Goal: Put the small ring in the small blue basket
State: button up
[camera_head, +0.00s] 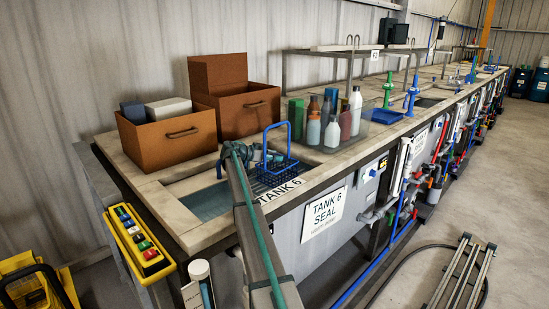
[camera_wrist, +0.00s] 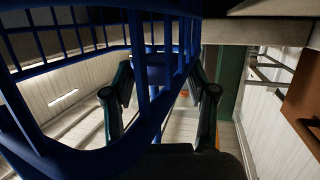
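The small blue basket (camera_head: 277,173) is a wire basket with a tall upright handle. In the head view it is at the front edge of the tank, above the Tank 6 label. My gripper (camera_head: 256,154) is at the basket's left side, close to its handle. In the wrist view, blue basket bars (camera_wrist: 60,130) pass very close to the camera and partly cover my gripper (camera_wrist: 160,85). Its two dark fingers stand apart, with a blue part visible between or behind them. I cannot tell whether they touch it. I cannot make out the small ring in either view.
Two brown boxes (camera_head: 165,142) stand behind the tank, the front one holding grey blocks. Several bottles (camera_head: 331,130) stand right of the basket. A blue tray (camera_head: 386,116) lies farther along. A yellow button box (camera_head: 140,243) hangs at the front left.

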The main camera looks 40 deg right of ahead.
jog(key=o, duration=0.4)
jog(key=shift+s+f, duration=0.2)
jog(key=shift+f, duration=0.25)
jog(key=shift+w+f, duration=0.1)
jog(key=shift+w, duration=0.05)
jog(key=shift+a, duration=0.1)
jog(key=shift+w+r+p, duration=0.1)
jog(key=shift+r+p, duration=0.7)
jog(key=shift+p, duration=0.35)
jog(key=b+v, duration=0.2)
jog(key=v, duration=0.2)
jog(key=shift+f, duration=0.15)
